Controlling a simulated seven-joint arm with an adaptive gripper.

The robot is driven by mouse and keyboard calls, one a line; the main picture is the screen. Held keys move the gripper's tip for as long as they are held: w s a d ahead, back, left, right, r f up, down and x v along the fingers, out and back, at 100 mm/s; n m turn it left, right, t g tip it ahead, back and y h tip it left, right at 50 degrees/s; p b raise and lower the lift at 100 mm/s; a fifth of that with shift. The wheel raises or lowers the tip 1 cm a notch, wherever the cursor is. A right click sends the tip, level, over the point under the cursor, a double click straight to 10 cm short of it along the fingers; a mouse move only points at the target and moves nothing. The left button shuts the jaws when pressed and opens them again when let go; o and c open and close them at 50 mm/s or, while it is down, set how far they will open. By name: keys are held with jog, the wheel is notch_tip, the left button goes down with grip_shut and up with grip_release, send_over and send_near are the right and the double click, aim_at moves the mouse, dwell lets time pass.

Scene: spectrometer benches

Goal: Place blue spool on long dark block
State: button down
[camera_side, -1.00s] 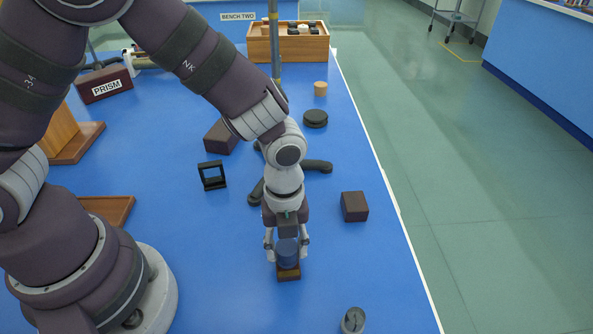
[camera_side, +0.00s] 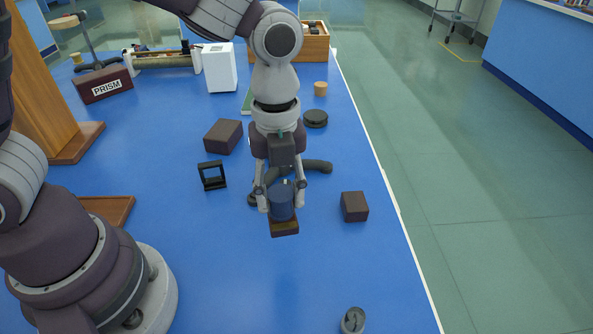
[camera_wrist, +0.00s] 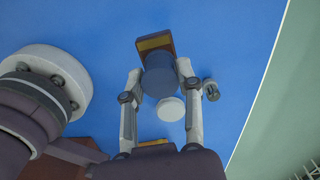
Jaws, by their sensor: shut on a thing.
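My gripper (camera_side: 281,202) is shut on the blue spool (camera_side: 282,203), with one finger on each side of it. The spool is dark blue and upright, with a brown wooden base (camera_side: 285,229) under it. It appears raised above the blue bench. In the wrist view the spool (camera_wrist: 158,78) is between the fingers, and the brown and yellow base (camera_wrist: 155,43) sticks out beyond it. A long dark brown block (camera_side: 223,136) lies on the bench, behind and left of my gripper, apart from the spool. The wrist view does not clearly show that block.
A shorter dark block (camera_side: 355,206) lies right of my gripper. A black square frame (camera_side: 212,175) stands to the left. Dark stand feet (camera_side: 318,166) are just behind the gripper. A black disc (camera_side: 315,118) and a grey cylinder (camera_side: 353,321) are on the right. The front middle is clear.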

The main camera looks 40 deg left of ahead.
jog(key=s+a+n, duration=0.2)
jog(key=a+n, duration=0.6)
jog(key=a, duration=0.3)
jog(key=s+a+n, duration=0.3)
jog(key=a+n, duration=0.5)
jog(key=a, duration=0.3)
send_over(207, 136)
jog(key=shift+s+d+f, duration=0.1)
jog(key=shift+s+f, duration=0.05)
jog(key=shift+f, duration=0.4)
jog(key=shift+s+d+f, duration=0.1)
jog(key=shift+s+f, duration=0.05)
jog(key=shift+f, duration=0.4)
jog(key=shift+w+a, duration=0.1)
jog(key=shift+w, duration=0.05)
jog(key=shift+f, duration=1.75)
jog(key=shift+f, duration=0.15)
jog(key=c, duration=0.8)
grip_release()
jog(key=shift+o, duration=0.2)
jog(key=shift+w, duration=0.1)
